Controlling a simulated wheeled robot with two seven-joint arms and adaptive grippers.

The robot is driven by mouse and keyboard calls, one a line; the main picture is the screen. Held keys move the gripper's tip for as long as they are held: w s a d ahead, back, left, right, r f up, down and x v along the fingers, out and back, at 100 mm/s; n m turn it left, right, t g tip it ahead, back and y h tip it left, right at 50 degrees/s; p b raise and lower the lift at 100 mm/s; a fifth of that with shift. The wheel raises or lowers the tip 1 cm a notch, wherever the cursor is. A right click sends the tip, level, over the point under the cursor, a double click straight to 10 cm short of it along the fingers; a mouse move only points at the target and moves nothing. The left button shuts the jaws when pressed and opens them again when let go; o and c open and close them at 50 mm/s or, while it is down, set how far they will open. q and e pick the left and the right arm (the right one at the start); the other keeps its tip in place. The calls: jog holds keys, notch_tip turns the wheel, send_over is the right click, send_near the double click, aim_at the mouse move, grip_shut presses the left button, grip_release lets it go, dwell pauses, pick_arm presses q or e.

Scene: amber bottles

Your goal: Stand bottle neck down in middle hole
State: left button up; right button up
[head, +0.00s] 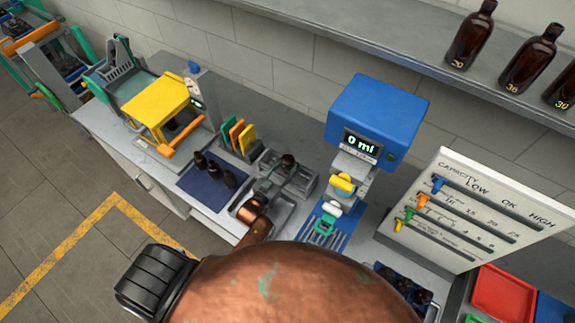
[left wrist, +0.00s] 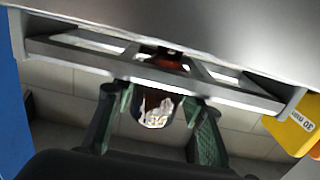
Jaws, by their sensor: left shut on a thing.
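My left gripper (head: 277,178) is by the grey rack (head: 305,184) on the bench. In the left wrist view its green-padded fingers (left wrist: 160,122) are shut on an amber bottle with a pale label (left wrist: 157,108). A dark rounded part of the bottle (head: 288,160) shows at the rack in the head view. In the left wrist view the rack (left wrist: 120,66) crosses above the fingers, with reddish amber showing through its middle opening. How deep the bottle sits in the hole, and its neck, are hidden. My right gripper is not in view.
Small dark bottles (head: 214,168) stand on a navy mat (head: 195,190) left of the rack. A blue dispenser reading 0 ml (head: 375,115) is to the right. A capacity board (head: 480,210) stands further right. Amber bottles (head: 530,60) line the shelf.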

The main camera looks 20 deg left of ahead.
pick_arm(q)
jog(key=o, duration=1.5)
jog(key=shift+o, duration=0.5)
jog(key=o, duration=0.8)
jog(key=shift+o, duration=1.4)
notch_tip(320, 180, up, 9)
jog(key=p, duration=0.8)
jog(key=shift+f, duration=0.15)
jog(key=shift+r+p, duration=0.45)
jog(key=shift+r, duration=0.75)
